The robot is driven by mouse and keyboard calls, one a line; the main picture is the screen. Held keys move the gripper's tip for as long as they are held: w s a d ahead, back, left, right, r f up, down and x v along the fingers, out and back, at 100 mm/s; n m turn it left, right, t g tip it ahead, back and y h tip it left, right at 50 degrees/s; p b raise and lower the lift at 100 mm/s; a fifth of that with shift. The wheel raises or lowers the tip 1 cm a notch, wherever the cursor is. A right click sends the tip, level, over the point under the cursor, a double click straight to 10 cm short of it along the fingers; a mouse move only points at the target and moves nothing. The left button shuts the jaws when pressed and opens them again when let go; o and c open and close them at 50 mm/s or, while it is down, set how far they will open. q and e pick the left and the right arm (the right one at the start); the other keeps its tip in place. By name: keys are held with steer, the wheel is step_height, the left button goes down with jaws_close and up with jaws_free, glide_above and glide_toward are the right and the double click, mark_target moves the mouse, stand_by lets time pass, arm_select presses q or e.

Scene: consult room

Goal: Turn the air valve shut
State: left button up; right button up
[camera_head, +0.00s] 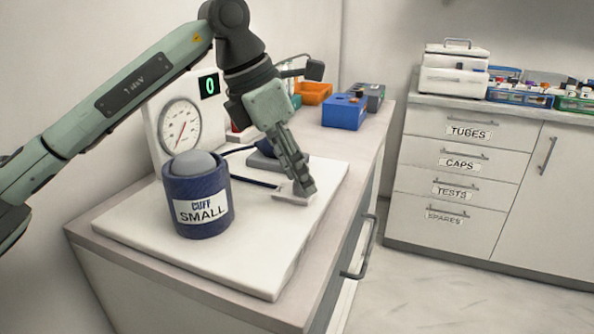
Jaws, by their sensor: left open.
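My left gripper (301,188) points down at a small pale block (281,196) on the white board (250,270). It is open, with its fingertips at the right end of the block. No air valve can be made out clearly; the fingers cover that spot, and I cannot tell whether they touch anything. A dark line (255,182) runs to the block from beside the blue cuff (205,222), labelled "CUFF SMALL", which is wrapped around a grey form. A white gauge (180,127) stands behind, with a green digital "0" display (209,85). My right gripper is not in view.
A dark grey item (264,161) lies behind the block. Blue (344,113) and orange (314,94) bins stand at the counter's back. Labelled drawers (455,160) stand to the right across the floor. The board's front right is clear.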

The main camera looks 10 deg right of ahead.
arm_select(q)
steer(key=shift+d+f, duration=0.15)
steer(key=shift+f, duration=0.1)
jaws_close()
